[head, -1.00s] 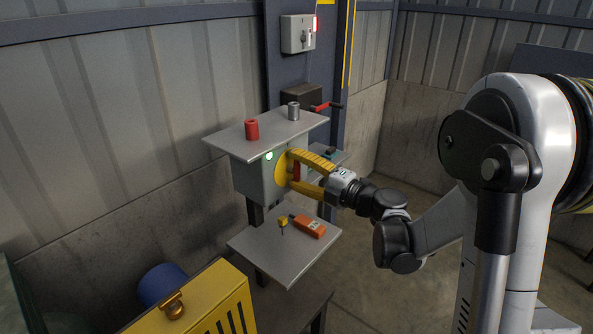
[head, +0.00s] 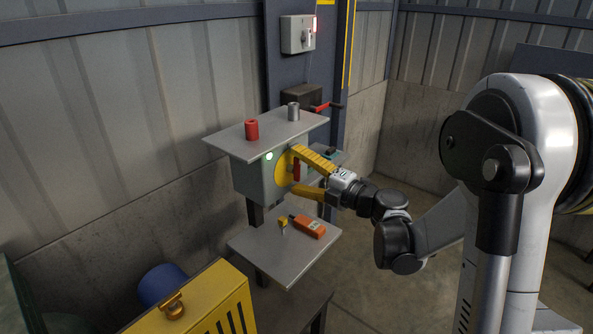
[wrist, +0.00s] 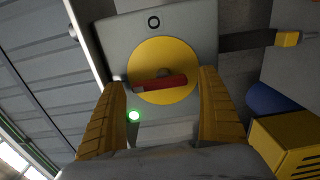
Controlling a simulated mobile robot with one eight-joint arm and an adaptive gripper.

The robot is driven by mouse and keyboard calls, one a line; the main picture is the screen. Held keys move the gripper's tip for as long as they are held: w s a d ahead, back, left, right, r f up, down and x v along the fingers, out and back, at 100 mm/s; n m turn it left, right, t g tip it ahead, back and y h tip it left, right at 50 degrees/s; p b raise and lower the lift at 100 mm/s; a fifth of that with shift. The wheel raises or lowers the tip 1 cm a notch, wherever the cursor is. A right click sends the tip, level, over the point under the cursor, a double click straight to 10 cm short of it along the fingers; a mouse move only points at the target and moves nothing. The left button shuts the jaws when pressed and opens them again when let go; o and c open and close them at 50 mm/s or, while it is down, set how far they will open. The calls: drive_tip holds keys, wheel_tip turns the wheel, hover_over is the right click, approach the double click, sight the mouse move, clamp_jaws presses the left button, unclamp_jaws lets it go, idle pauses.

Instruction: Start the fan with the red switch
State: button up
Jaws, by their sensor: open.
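The red switch (wrist: 160,83) is a bar handle on a round yellow plate (wrist: 163,58), on the front of a grey box (wrist: 120,40). In the head view, the red switch (head: 297,170) stands about upright. My gripper (head: 296,171) is at the box front, its yellow fingers spread above and below the switch. In the wrist view, the handle lies crosswise between my gripper's fingers (wrist: 161,76), with gaps at its ends; I cannot tell whether either touches. An "O" mark and a lit green lamp (wrist: 134,116) show on the box. I cannot identify the fan.
A shelf above the box bears a red cylinder (head: 251,129) and a grey cylinder (head: 293,111). A lower shelf (head: 270,262) bears an orange device (head: 308,226) and a small yellow-headed item (head: 283,221). A yellow slotted box (head: 215,300) and blue cylinder (head: 158,283) stand at lower left.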

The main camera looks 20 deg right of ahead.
drive_tip(key=v, duration=1.2)
drive_tip(key=w+d+r+m+t+h, duration=0.1)
drive_tip(key=d+r+m+t+h, duration=0.2)
drive_tip(key=r+m+h, duration=0.4)
drive_tip(key=w+d+r+m+t+h, duration=0.1)
drive_tip(key=d+r+m+t+h, duration=0.15)
drive_tip(key=r+m+h, duration=0.4)
drive_tip(key=s+a+f+m+g+y, duration=0.1)
drive_tip(key=s+a+f+m+g, duration=0.4)
drive_tip(key=s+f, duration=0.4)
drive_tip(key=s+a+f+m+g+y, duration=0.2)
drive_tip(key=s+a+f+m+g, duration=0.4)
drive_tip(key=s+f, duration=0.4)
drive_tip(key=shift+s+a+m+g, duration=0.3)
drive_tip(key=shift+s+m+g, duration=0.15)
drive_tip(key=shift+s+g, duration=0.65)
drive_tip(key=shift+s, duration=0.15)
